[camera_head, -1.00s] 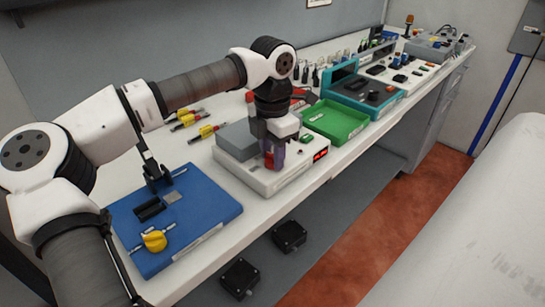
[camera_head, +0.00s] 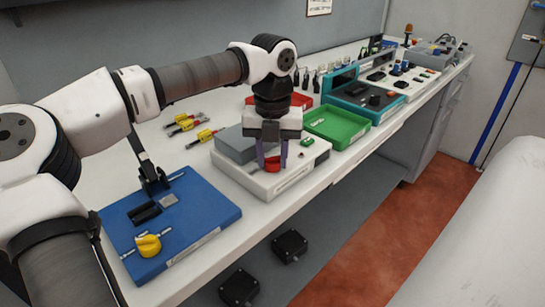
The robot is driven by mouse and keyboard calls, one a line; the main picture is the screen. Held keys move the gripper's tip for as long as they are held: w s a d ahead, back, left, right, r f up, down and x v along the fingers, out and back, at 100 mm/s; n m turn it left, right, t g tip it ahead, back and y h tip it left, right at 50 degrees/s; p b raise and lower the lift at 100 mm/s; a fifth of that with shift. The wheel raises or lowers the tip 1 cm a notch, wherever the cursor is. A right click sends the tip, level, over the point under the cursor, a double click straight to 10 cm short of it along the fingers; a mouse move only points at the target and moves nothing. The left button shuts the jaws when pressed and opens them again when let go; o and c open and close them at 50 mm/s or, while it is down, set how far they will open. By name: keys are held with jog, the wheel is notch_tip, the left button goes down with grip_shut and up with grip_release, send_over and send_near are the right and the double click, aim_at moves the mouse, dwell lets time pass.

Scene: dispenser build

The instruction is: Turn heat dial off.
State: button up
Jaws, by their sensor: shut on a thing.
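The heat dial (camera_head: 272,164) is a red knob on top of a white unit (camera_head: 237,174) with a grey block (camera_head: 240,143) at its back left. My gripper (camera_head: 273,161) points straight down over the unit. Its two purple-tinted fingers are on either side of the red dial and shut on it. The fingers cover part of the dial, so its exact pointer angle cannot be read. A small green button (camera_head: 306,141) shows to the right of my gripper. No lit red digits show on the unit.
A blue board with a yellow knob (camera_head: 148,246) lies at front left. A green tray (camera_head: 337,127) stands right of the unit, with a teal-framed device (camera_head: 366,101) beyond. Yellow-handled tools (camera_head: 187,124) lie behind left. Two black boxes (camera_head: 289,246) sit below the bench edge.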

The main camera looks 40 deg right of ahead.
aim_at(273, 157)
jog(key=shift+n, duration=0.6)
jog(key=o, duration=1)
jog(key=shift+c, duration=0.2)
jog(key=shift+r, duration=0.1)
notch_tip(273, 157, up, 14)
jog(key=shift+f+p, duration=0.2)
jog(key=shift+p, duration=0.1)
